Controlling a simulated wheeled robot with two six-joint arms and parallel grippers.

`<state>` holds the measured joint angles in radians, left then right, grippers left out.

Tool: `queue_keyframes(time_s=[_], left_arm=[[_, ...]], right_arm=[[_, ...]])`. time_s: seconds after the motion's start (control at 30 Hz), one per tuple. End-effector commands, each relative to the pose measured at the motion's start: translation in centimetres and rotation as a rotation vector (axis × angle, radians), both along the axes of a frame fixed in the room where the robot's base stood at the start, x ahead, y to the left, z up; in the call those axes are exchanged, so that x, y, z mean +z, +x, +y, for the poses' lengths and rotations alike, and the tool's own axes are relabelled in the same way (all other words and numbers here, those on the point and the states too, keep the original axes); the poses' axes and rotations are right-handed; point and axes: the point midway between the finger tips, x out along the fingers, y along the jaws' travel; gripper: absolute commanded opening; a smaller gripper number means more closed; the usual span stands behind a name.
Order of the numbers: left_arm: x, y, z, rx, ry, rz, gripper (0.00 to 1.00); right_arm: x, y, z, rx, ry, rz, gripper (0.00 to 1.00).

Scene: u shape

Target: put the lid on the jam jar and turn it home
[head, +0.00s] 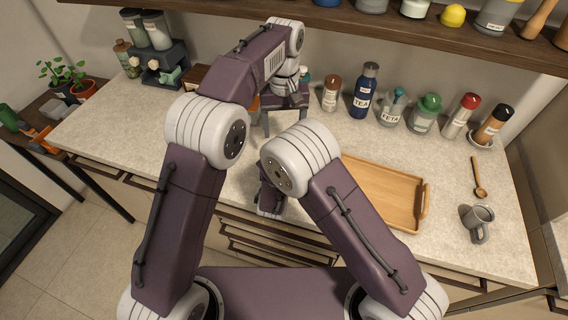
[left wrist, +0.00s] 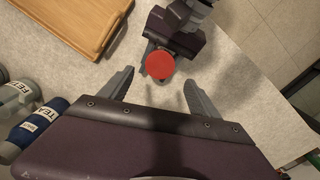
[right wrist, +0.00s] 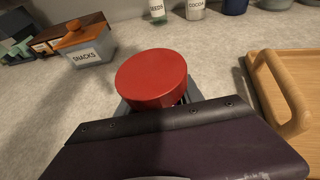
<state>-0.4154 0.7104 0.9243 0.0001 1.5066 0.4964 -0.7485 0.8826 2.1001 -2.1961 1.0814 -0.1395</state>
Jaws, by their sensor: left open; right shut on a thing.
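The round red lid (right wrist: 152,78) lies flat and covers whatever is under it in the right wrist view. It also shows in the left wrist view (left wrist: 160,65). My right gripper (right wrist: 160,102) is shut below the lid, its grey fingers showing at the lid's edge. The jam jar is hidden under the lid, so I cannot tell how the lid sits on it. My left gripper (left wrist: 159,76) is open, a finger on each side of the lid, with gaps between. In the head view my arms hide the lid and jar.
A wooden tray (head: 385,193) lies right of the grippers; its handle (right wrist: 280,90) is close by in the right wrist view. Bottles and jars, including a blue bottle (head: 366,92), line the wall. A snacks box (right wrist: 86,46) stands left. A mug (head: 478,222) is far right.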

Motion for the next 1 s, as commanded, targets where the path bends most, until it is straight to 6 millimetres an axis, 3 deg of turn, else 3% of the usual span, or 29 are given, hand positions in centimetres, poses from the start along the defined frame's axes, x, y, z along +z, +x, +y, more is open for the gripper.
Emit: queue_keyframes(time_s=[0.17, 0.53, 0.97, 1.0], left_arm=[[-1.3, -0.1, 0.0, -0.001, 0.002, 0.004, 0.72], [-7.1, 0.0, 0.0, -0.002, 0.001, 0.002, 0.72], [-8.1, 0.0, 0.0, -0.002, 0.0, 0.0, 0.72], [-8.1, 0.0, 0.0, -0.002, 0.0, 0.0, 0.61]], right_arm=[[0.0, 0.0, 0.0, 0.0, 0.0, 0.001, 0.0], [0.0, 0.0, 0.0, 0.0, 0.0, 0.001, 0.0], [0.0, 0.0, 0.0, 0.0, 0.0, 0.001, 0.0], [0.0, 0.0, 0.0, 0.0, 0.0, 0.001, 0.0]])
